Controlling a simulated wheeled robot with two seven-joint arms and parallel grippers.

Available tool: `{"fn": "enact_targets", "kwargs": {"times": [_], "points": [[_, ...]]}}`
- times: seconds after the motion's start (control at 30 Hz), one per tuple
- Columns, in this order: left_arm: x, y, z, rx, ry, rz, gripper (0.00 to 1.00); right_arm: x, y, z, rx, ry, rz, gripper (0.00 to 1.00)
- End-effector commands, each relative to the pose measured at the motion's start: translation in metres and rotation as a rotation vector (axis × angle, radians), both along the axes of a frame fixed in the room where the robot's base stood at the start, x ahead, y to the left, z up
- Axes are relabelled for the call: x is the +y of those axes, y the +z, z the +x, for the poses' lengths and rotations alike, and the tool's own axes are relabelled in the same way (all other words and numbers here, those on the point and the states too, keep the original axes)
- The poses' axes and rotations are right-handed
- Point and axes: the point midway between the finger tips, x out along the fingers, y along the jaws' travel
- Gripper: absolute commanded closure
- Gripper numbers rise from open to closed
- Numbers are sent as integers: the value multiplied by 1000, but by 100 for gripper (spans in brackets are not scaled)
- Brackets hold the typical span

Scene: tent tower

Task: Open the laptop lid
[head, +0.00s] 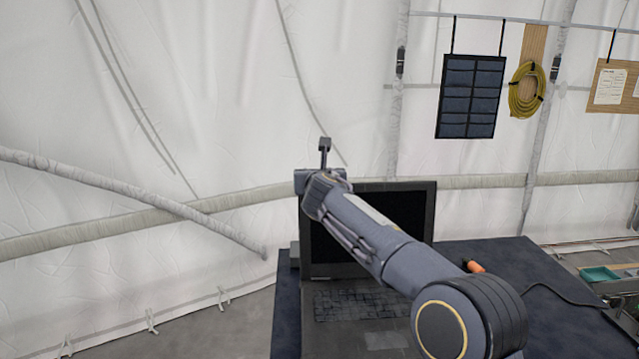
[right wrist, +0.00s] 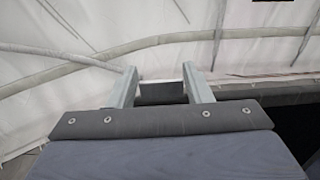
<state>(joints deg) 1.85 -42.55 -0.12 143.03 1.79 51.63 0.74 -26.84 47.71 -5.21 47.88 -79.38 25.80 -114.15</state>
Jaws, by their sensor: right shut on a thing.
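The laptop (head: 365,300) stands on a dark table with its keyboard facing up. Its lid (head: 412,205) stands raised, with the dark screen facing me; a dark surface, apparently the screen, also shows at the right edge of the right wrist view (right wrist: 297,125). My right gripper (head: 324,150) is at the lid's upper left edge, and my right arm crosses in front of the screen and part of the keyboard. In the right wrist view its two fingers (right wrist: 158,80) have a dark piece between them, apparently the lid's edge. My left gripper is not in view.
The dark table (head: 500,255) has an orange-handled tool (head: 475,267) and a black cable (head: 560,298) right of the laptop. A teal tray (head: 599,274) is farther right. A white tent wall and poles stand behind, with a hanging dark panel (head: 470,97) and a yellow coil (head: 527,90).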

Motion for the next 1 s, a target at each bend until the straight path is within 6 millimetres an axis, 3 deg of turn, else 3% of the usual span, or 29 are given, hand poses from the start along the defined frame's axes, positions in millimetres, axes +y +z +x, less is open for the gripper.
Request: {"fn": "enact_targets", "kwargs": {"times": [0.03,0.3,0.77,0.8,0.93,1.0], "points": [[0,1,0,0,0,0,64,-1,9,6,-18,1,4,96],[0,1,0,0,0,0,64,-1,9,22,-22,2,4,96],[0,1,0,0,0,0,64,-1,12,23,-27,4,5,96],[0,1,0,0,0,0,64,-1,12,23,-27,3,5,49],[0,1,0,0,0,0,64,-1,8,24,-21,2,4,33],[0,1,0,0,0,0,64,-1,7,24,-18,1,4,33]]}}
